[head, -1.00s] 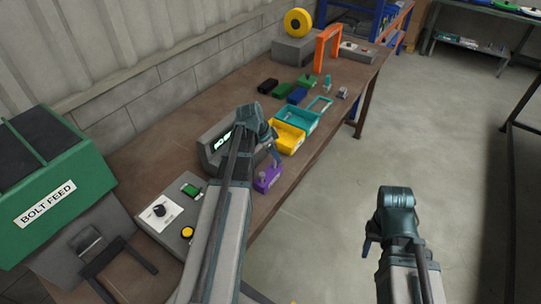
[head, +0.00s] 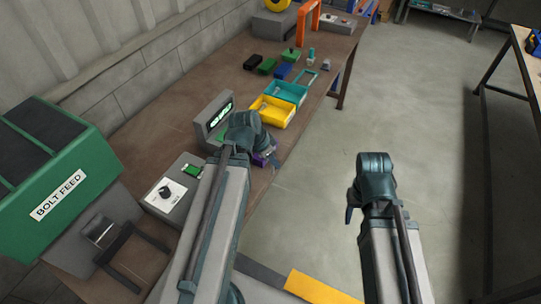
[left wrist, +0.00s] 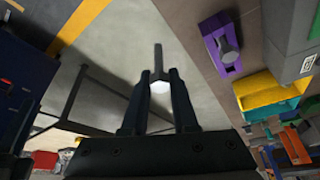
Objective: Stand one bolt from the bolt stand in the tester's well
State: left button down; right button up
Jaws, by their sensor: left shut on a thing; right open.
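My left gripper (head: 268,152) is over the table's front edge, by the purple bolt stand (head: 261,159), which it partly hides. In the left wrist view my left gripper (left wrist: 160,92) is shut on a grey bolt (left wrist: 158,62), its pale end between the fingertips and its shank pointing away. The bolt is clear of the stand. The purple stand (left wrist: 212,30) in that view still holds another bolt (left wrist: 228,48). The grey tester (head: 208,128) with a lit green display stands behind my gripper; its well is hidden. My right gripper (head: 351,210) is open over the floor.
Yellow (head: 272,121) and teal (head: 300,97) bins stand beyond the stand. A grey box with a knob (head: 165,192) and the green bolt feed (head: 60,190) are at the left. Open floor (head: 420,150) lies to the right of the table.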

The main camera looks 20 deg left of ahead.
pick_arm(q)
jog(key=shift+r, duration=0.1)
pick_arm(e)
jog(key=shift+r, duration=0.1)
dwell(0.3)
pick_arm(q)
notch_tip(320, 180, up, 14)
jog(key=p, duration=1.4)
pick_arm(e)
notch_tip(320, 180, up, 14)
pick_arm(q)
jog(key=shift+r, duration=0.1)
